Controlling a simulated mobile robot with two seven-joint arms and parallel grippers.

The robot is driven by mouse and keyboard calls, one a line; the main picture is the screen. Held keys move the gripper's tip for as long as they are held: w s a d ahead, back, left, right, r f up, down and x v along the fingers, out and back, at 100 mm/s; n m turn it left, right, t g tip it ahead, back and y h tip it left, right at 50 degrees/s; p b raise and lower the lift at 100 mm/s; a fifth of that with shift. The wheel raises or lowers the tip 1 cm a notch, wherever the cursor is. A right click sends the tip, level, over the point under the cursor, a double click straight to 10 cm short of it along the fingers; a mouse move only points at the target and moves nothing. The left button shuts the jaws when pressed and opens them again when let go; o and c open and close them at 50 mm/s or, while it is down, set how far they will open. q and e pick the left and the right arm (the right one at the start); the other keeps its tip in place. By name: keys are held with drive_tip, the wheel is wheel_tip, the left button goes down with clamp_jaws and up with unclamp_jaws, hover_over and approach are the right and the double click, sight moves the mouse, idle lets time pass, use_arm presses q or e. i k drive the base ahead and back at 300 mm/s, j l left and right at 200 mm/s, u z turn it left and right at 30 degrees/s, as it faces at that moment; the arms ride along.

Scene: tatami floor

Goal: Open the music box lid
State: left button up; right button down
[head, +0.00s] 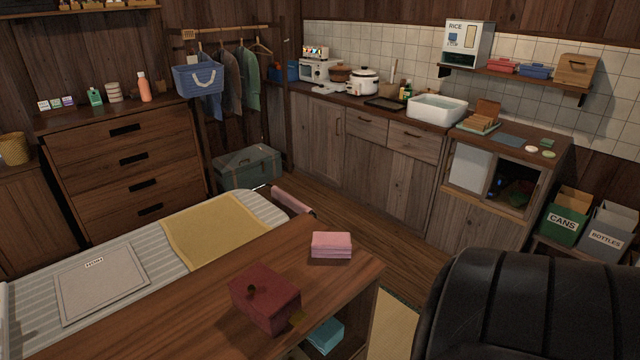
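The music box appears to be the dark red box (265,300) on the wooden table (190,318), near its right end. Its lid looks shut. A small dark round knob (251,290) shows on the box, and a small brass-coloured piece (297,318) sticks out at its lower right side. The inside of the box is hidden. Neither of my grippers is in the head view.
A folded pink cloth stack (331,245) lies behind the box, to the right. A striped ironing board (100,280) runs behind the table with a yellow cloth (215,232). A large black ribbed shape (540,305) fills the lower right. The table left of the box is clear.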

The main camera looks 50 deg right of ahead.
sight(267, 292)
drive_tip(key=z, duration=1.35)
drive_tip(key=l+z, duration=0.15)
drive_tip(key=l, duration=0.3)
